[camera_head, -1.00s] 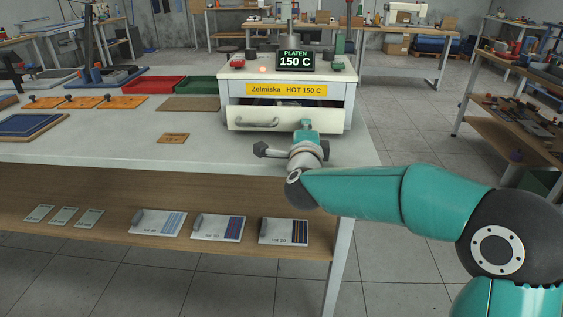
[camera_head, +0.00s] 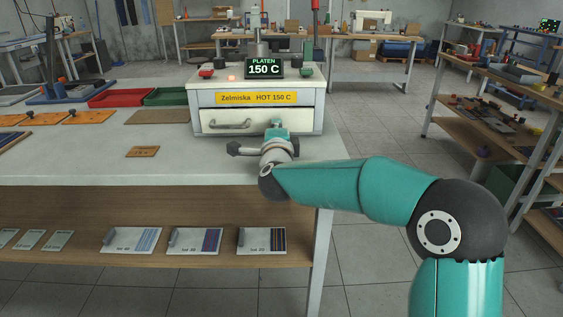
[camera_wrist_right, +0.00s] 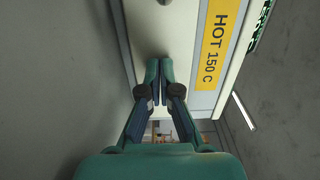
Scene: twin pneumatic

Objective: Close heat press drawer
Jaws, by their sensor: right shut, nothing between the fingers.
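The white heat press (camera_head: 256,86) stands on the table with a yellow "HOT 150 C" label (camera_head: 256,98) and a display reading 150 C. Its drawer front (camera_head: 302,119) sits under the label and looks flush with the housing, with no dark gap above it. The drawer handle (camera_head: 230,124) is on its left half. My right gripper (camera_head: 275,127) is shut and empty, its fingertips at the right half of the drawer front. In the right wrist view, the closed fingertips (camera_wrist_right: 159,65) are against or very near the drawer front (camera_wrist_right: 152,30). My left gripper is not in view.
Red (camera_head: 121,95) and green (camera_head: 165,96) trays and a small wooden plate (camera_head: 143,151) lie on the table, left of the press. Several sample cards lie on the lower shelf (camera_head: 120,205). The floor right of the table is clear up to a shelving unit (camera_head: 500,110).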

